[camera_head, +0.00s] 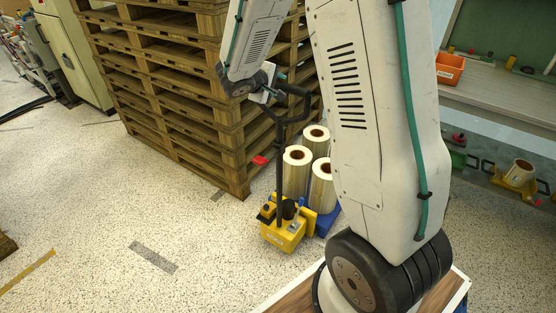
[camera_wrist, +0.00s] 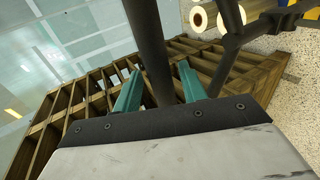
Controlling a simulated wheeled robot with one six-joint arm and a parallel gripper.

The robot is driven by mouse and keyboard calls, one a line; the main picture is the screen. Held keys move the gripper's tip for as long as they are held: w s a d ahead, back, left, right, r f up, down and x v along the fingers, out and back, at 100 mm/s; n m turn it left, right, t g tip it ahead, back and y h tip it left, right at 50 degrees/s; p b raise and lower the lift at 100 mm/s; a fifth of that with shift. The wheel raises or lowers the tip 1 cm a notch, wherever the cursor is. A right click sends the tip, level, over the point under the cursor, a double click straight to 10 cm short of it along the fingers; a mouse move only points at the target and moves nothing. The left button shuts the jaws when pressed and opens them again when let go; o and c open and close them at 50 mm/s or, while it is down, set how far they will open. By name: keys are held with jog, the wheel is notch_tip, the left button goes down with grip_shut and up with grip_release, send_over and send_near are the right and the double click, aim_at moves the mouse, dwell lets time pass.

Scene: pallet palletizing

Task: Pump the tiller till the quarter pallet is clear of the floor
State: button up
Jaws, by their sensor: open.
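The small yellow pallet truck (camera_head: 284,236) stands on the floor in the head view, with its black tiller (camera_head: 279,160) upright. The blue quarter pallet (camera_head: 328,223) sits behind the truck body, mostly hidden, and bears several pale film rolls (camera_head: 297,172). I cannot tell whether there is a gap under the pallet. My gripper (camera_head: 273,88) is at the tiller's handle. In the wrist view my gripper (camera_wrist: 157,88) is open, its two teal fingers on either side of a dark tiller bar (camera_wrist: 150,45). I cannot tell whether either finger touches the bar.
A tall stack of wooden pallets (camera_head: 170,85) stands just behind and left of the tiller. A bench with an orange bin (camera_head: 449,68) is at the right. My arm hides the floor to the right of the rolls. The speckled floor at left is mostly free.

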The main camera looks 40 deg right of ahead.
jog(key=c, duration=0.8)
jog(key=shift+o, duration=0.2)
jog(key=s+a+f, duration=0.1)
jog(key=s+a, duration=0.2)
jog(key=a, duration=0.6)
jog(key=s+a+f, duration=0.1)
jog(key=s+a, duration=0.3)
jog(key=a, duration=0.4)
jog(key=shift+a+f, duration=0.35)
jog(key=shift+w, duration=0.1)
jog(key=w+d, duration=0.2)
jog(key=d, duration=0.3)
jog(key=w+d+r, duration=0.1)
jog(key=w+d, duration=0.1)
jog(key=d, duration=0.4)
jog(key=w+d+r, duration=0.1)
jog(key=w+d, duration=0.1)
jog(key=d, duration=0.3)
jog(key=shift+d+r, duration=0.15)
jog(key=shift+d, duration=0.25)
jog(key=shift+w+r, duration=0.1)
